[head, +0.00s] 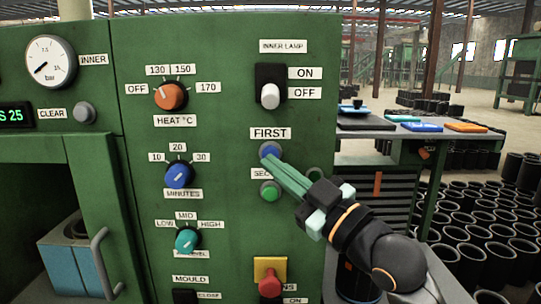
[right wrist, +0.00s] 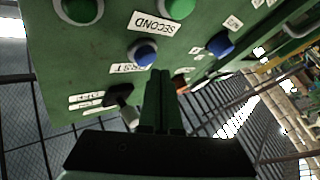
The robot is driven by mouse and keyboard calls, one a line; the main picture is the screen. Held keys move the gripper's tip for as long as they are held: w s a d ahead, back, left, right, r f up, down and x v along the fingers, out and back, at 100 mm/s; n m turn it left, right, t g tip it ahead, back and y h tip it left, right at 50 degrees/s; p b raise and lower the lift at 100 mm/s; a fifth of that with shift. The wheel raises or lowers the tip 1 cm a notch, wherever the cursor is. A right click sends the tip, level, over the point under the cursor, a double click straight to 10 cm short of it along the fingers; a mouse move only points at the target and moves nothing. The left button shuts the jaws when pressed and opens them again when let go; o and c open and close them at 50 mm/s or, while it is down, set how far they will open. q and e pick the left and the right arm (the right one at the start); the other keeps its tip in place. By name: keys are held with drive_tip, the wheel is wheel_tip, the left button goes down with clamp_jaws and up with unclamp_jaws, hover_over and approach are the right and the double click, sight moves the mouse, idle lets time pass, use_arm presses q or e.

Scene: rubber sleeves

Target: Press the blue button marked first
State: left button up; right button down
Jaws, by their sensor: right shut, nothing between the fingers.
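The blue button (head: 269,149) sits on the green panel under the white label FIRST. It also shows in the right wrist view (right wrist: 145,53), where the picture is turned over. My right gripper (head: 272,163) is shut and empty, with its green fingers slanting up to the left. Its tips overlap the lower edge of the blue button in the head view. In the right wrist view the fingertips (right wrist: 159,75) appear just beside the button; I cannot tell whether they touch it. My left gripper is not in view.
A green button (head: 270,192) is below, its label SECOND partly hidden by my gripper. Nearby are the lamp switch (head: 270,92), orange heat knob (head: 171,96), blue minutes knob (head: 179,175), teal knob (head: 187,240) and red knob (head: 269,282). A bench (head: 390,132) stands right of the panel.

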drive_tip(key=shift+w, duration=0.1)
idle(0.7)
drive_tip(key=shift+w, duration=0.35)
drive_tip(key=shift+w+p, duration=0.3)
drive_tip(key=shift+w, duration=0.05)
idle(0.5)
drive_tip(key=shift+s, duration=0.75)
drive_tip(key=shift+s+p, duration=0.1)
drive_tip(key=shift+p, duration=0.2)
drive_tip(key=shift+s+p, duration=0.6)
drive_tip(key=shift+s, duration=1.85)
